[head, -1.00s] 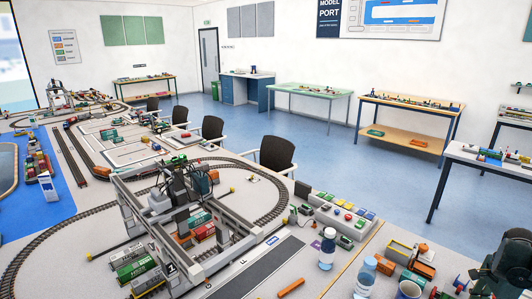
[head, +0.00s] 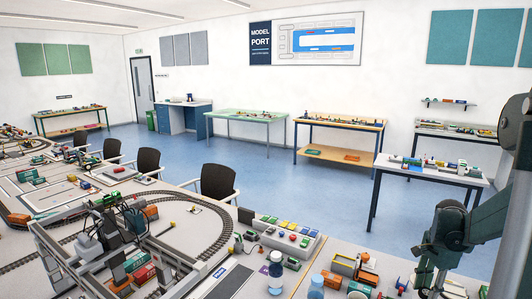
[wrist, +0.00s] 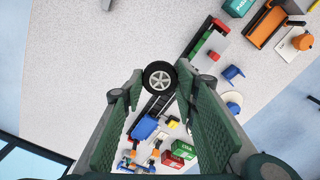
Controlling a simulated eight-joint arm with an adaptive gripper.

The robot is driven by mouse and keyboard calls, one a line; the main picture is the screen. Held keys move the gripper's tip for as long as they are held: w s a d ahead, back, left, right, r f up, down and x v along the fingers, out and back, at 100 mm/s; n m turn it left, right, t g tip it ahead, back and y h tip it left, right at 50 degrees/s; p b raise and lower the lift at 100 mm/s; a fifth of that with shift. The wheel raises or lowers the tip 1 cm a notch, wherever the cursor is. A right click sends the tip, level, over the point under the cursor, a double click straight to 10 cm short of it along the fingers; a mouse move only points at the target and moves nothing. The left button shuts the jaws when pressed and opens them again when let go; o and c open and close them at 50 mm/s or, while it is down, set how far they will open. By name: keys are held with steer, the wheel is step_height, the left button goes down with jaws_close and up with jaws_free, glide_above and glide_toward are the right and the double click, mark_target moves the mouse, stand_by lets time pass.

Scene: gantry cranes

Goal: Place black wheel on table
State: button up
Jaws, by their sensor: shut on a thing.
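A black wheel (wrist: 159,77) with a silver spoked hub shows in the wrist view, between the tips of my two green fingers. My gripper (wrist: 158,88) is shut on it. The wheel appears above a pale grey table surface (wrist: 80,60); the gap beneath it cannot be judged. In the head view my gripper is at the lower right, partly cut off by the bottom edge, and the wheel cannot be made out there.
Below the wheel in the wrist view lie a dark track-like strip, a blue piece and red and green containers (wrist: 183,150). An orange vehicle (wrist: 268,22) is at the upper right. In the head view a gantry crane (head: 110,235) stands at lower left, and a bottle (head: 275,272) nearer the middle.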

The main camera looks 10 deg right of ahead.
steer(key=shift+r, duration=0.6)
steer(key=shift+w+a+r, duration=0.1)
steer(key=shift+w+r, duration=0.15)
steer(key=shift+r, duration=0.05)
steer(key=w+a+n, duration=0.1)
steer(key=w+a, duration=0.4)
steer(key=w, duration=0.4)
steer(key=w+a, duration=0.5)
steer(key=w, duration=0.4)
steer(key=n+p, duration=0.1)
steer(key=n, duration=0.1)
glide_above(256, 276)
step_height(256, 276, down, 11)
steer(key=shift+s+f, duration=0.1)
steer(key=shift+f, duration=0.05)
steer(key=shift+f+b, duration=0.45)
steer(key=shift+f, duration=2.6)
